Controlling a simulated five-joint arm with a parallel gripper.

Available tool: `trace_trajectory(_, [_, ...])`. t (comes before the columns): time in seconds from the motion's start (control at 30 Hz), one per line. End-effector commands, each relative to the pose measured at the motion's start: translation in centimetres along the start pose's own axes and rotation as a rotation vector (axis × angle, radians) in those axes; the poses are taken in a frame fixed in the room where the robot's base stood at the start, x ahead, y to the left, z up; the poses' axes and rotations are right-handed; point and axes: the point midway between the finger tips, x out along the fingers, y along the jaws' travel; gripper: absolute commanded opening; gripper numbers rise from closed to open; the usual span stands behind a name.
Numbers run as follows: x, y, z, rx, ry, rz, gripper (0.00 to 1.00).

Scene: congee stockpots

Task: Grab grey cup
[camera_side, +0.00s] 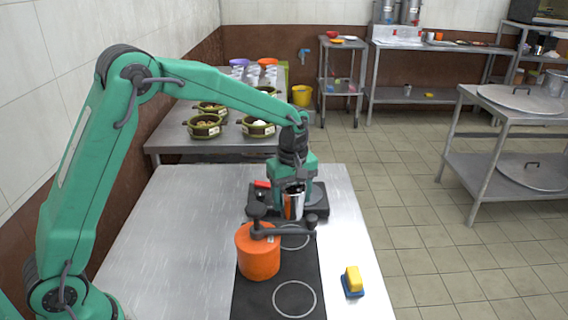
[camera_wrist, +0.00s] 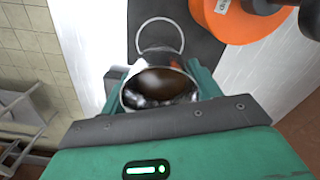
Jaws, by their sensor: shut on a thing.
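The grey cup (camera_side: 294,202) is a shiny metal cup standing between the jaws of my gripper (camera_side: 292,190) at the far end of the dark cooktop. In the wrist view the cup (camera_wrist: 160,82) shows from above, with its round open mouth and a brownish, reflective inside. My gripper (camera_wrist: 160,90) has a green jaw on each side of it and is shut on it. The cup looks upright or nearly so. Whether its base touches the surface below cannot be told.
An orange pot (camera_side: 258,252) with a dark handle stands close in front of the cup; it also shows in the wrist view (camera_wrist: 235,20). A yellow and blue sponge (camera_side: 352,282) lies at the table's right. The steel table (camera_side: 185,230) is clear on the left.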

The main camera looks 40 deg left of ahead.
Motion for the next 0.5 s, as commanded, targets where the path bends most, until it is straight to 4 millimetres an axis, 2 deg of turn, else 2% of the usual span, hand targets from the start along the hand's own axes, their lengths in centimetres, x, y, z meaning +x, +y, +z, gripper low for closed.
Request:
trace_trajectory(0.2, [-1.8,0.0,0.0,0.000,0.000,0.002,0.35])
trace_trajectory(0.5, [-2.0,0.0,0.0,0.000,0.000,0.001,0.35])
